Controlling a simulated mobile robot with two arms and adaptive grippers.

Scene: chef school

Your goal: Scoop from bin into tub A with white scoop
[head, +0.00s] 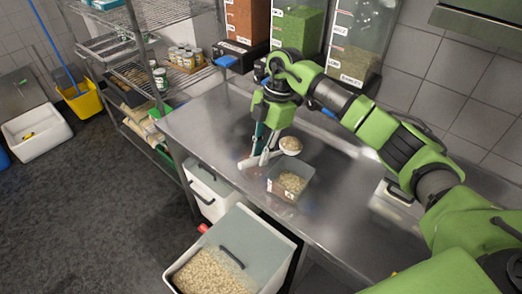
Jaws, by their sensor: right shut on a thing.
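My right gripper (262,147) is over the steel table, shut on the white scoop (284,151). The scoop's round bowl holds pale grain and is just above and behind a clear tub (283,194). The tub stands on the table with some of the same pale grain inside and a small label on its front; I cannot read the letter. The bin (262,248) stands on the floor at the table's front, its lid pushed partly back, with pale grain showing in the opening. My left gripper is not in view.
The steel table (215,120) is mostly bare around the tub. Tall dispensers (297,28) with coloured contents hang at the back wall. A wire shelf (185,75) with jars stands at the left. A second bin (212,190) stands beneath the table edge.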

